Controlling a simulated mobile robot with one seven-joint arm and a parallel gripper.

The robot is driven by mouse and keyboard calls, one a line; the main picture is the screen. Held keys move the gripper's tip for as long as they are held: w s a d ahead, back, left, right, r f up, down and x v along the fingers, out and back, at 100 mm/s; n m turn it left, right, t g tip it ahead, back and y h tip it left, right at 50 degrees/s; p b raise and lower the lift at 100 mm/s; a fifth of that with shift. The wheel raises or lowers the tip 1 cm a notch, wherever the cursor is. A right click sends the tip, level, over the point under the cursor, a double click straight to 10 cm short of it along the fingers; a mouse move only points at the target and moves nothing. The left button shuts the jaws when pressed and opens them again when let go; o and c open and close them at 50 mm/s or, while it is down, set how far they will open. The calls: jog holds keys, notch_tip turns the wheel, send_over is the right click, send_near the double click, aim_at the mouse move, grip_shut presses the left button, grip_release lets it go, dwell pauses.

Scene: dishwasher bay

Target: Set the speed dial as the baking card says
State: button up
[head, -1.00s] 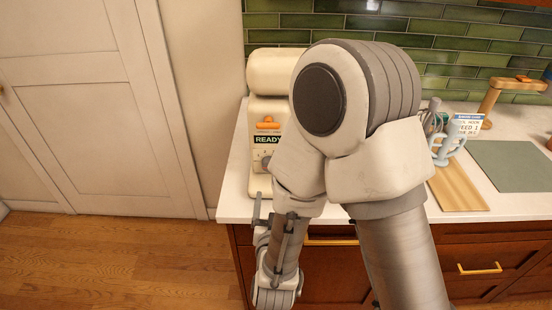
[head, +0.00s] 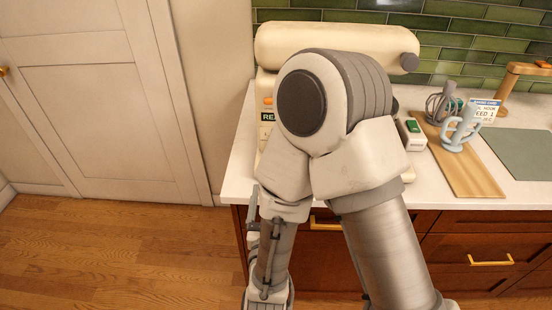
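The cream stand mixer (head: 300,40) stands on the counter, its lower front largely hidden behind my arm. An orange lever (head: 267,101) and a dark display (head: 266,117) show at its left; only "RE" is readable now. The speed dial is not clearly visible; my arm covers the area right below the display. The baking card (head: 485,108) stands at the right, partly covered; "HOOK", "EED 1" and "SEC" can be read.
A white box with a green switch (head: 414,134) sits right of my arm. A grey-green mat (head: 520,155) lies farther right. Drawer handles (head: 491,260) stick out below the counter.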

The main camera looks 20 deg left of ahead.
jog(key=p+x, duration=0.1)
jog(key=x, duration=1.4)
jog(key=shift+a, duration=0.1)
grip_shut()
